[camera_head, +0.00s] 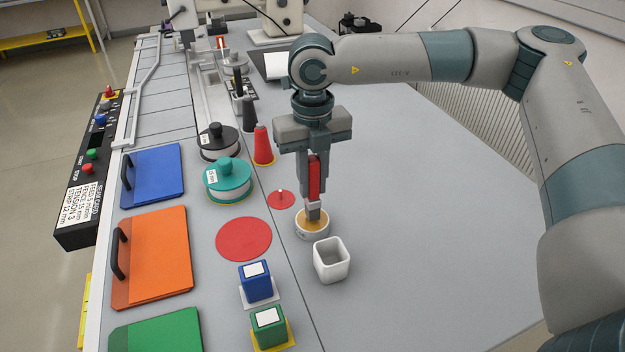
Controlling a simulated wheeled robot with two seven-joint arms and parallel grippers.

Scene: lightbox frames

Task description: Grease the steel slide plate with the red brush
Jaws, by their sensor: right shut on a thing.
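My right gripper (314,192) points straight down and is shut on the red brush (314,175). The brush is upright, with its grey lower end down in a round white pot (311,234) of yellow-brown grease (303,220). The brush tip is hidden in or against the grease; I cannot tell how deep it sits. A pale steel strip (208,98) runs along the machine at the back left; I cannot tell for sure whether it is the slide plate. My left gripper is not in view.
A white square cup (331,261) stands just in front of the pot. Left of it are a red disc (244,239), a teal spool (228,180), a red cone (263,146), and blue (257,283) and green (269,327) blocks. The table's right side is clear.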

